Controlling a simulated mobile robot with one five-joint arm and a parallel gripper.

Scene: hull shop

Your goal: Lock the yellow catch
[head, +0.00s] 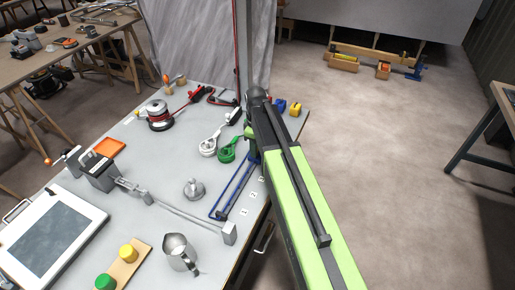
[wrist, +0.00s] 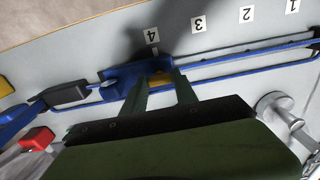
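The yellow catch (wrist: 160,79) sits on a blue carriage (wrist: 121,84) beside the label 4 in the wrist view. The carriage is on a blue two-bar rail (wrist: 245,53), which also shows in the head view (head: 232,191). My gripper (wrist: 160,82) has its two fingers apart, one on each side of the yellow catch. I cannot tell whether the fingertips touch it. In the head view my arm hides the carriage, the catch and most of the gripper.
Labels 1 to 4 line the rail. A black block (wrist: 66,94) and a red block (wrist: 37,138) lie left of the carriage in the wrist view. A grey metal knob (wrist: 280,112) stands at right. Green (head: 228,153) and white (head: 208,147) clamps are left of my arm.

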